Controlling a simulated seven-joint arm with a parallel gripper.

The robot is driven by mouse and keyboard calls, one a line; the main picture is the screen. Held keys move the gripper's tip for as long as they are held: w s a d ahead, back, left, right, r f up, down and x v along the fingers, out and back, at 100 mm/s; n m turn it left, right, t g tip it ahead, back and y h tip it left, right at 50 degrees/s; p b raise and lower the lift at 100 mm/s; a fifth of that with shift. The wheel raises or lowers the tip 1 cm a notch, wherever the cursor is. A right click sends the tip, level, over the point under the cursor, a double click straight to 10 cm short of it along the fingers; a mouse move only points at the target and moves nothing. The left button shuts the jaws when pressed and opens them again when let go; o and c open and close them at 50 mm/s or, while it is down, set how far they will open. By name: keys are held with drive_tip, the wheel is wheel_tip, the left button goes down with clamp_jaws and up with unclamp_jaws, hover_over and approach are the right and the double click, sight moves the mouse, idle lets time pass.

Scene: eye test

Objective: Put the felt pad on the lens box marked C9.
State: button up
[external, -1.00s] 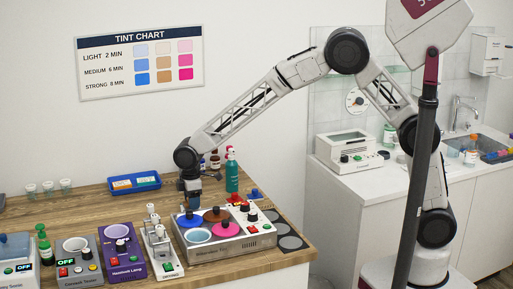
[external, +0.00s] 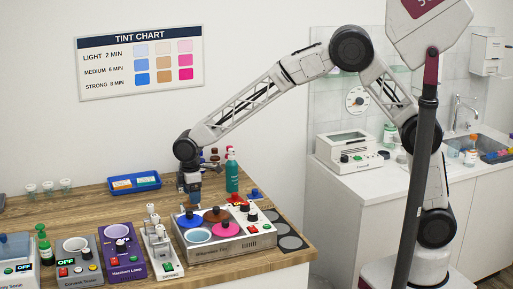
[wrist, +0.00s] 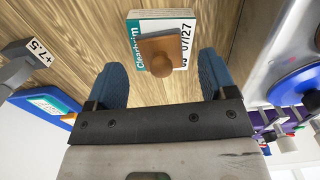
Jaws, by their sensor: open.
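A brown square pad with a round knob, which looks like the felt pad (wrist: 172,52), appears in the wrist view to lie on a white and teal box (wrist: 141,24), slightly turned against it. The box reads "Clearbrim" and "07/27"; the pad covers part of its print, and I see no C9 mark. My gripper (wrist: 161,68) is open, with one blue finger on each side of the knob and a gap on both sides. In the external view my gripper (external: 190,190) is low behind the tinting unit, which hides the box and pad.
The tinting unit (external: 255,240) with coloured lids stands close by; its blue lid (wrist: 295,82) shows at the wrist view's right. A blue tray (external: 134,182) holds small boxes. A "+7.5" label (wrist: 42,53) is at left. A green bottle (external: 231,172) stands behind.

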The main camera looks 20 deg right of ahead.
wheel_tip(320, 180, up, 9)
drive_tip(key=shift+r, duration=0.15)
idle(0.4)
idle(0.8)
